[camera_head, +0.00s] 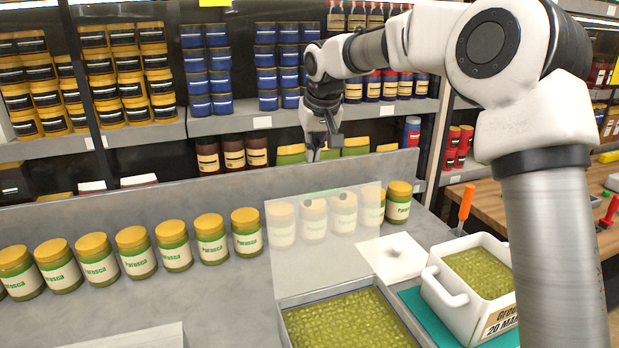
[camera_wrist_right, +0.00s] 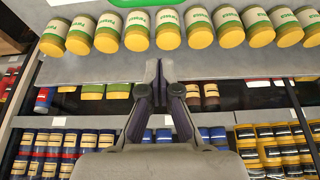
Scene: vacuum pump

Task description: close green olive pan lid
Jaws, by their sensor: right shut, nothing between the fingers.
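The olive pan (camera_head: 350,321) is at the bottom middle of the head view, filled with green olives. Its see-through lid (camera_head: 318,252) stands raised at the pan's back side, with jars showing through it. A green strip shows at the lid's top edge; a green piece also shows at the top of the right wrist view. My right gripper (camera_head: 318,143) is beyond and above the lid, pointing down and apart from it. In the right wrist view its fingers (camera_wrist_right: 160,66) are together and empty. My left gripper is not in view.
A row of yellow-capped jars (camera_head: 175,246) lines the counter (camera_head: 200,295) left of the lid. Stocked shelves stand behind the counter's low back wall (camera_head: 120,203).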

